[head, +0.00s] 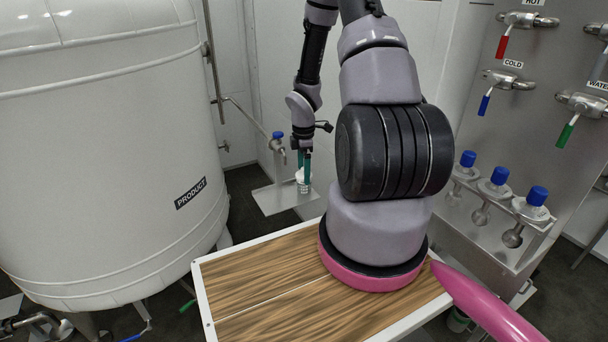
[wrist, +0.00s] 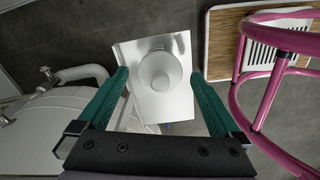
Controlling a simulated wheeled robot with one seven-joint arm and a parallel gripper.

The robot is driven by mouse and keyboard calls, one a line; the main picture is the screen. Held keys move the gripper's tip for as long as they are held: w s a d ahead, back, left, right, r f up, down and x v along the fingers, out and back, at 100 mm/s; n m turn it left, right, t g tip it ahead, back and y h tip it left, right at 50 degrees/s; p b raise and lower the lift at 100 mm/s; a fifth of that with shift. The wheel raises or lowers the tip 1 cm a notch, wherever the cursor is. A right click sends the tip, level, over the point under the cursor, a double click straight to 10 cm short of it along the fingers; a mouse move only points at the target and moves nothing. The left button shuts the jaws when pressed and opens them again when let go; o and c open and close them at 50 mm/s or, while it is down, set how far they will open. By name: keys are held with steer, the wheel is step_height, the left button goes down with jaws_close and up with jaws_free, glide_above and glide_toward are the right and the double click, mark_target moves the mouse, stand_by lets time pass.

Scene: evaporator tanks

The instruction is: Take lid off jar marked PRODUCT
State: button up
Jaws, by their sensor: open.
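The word PRODUCT (head: 190,193) is on a label on the big white tank at the left in the head view. A small whitish round container (head: 303,183) is under my gripper (head: 302,160), by a metal shelf plate (head: 277,207). In the wrist view the container (wrist: 160,72) looks round and pale from above, against the plate (wrist: 128,54). My gripper's green fingers (wrist: 159,75) stand open on its two sides, with a gap visible at each side. I cannot make out a lid or any writing on the container.
A tap with a blue handle (head: 278,141) is left of my gripper, above the plate. Several blue-capped flasks (head: 499,182) stand in a rack at the right, below red, blue and green valve handles. A pink rail (wrist: 270,60) is at the right of the wrist view.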

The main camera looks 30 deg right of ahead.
steer(key=c, duration=1.3)
steer(key=shift+r, duration=0.1)
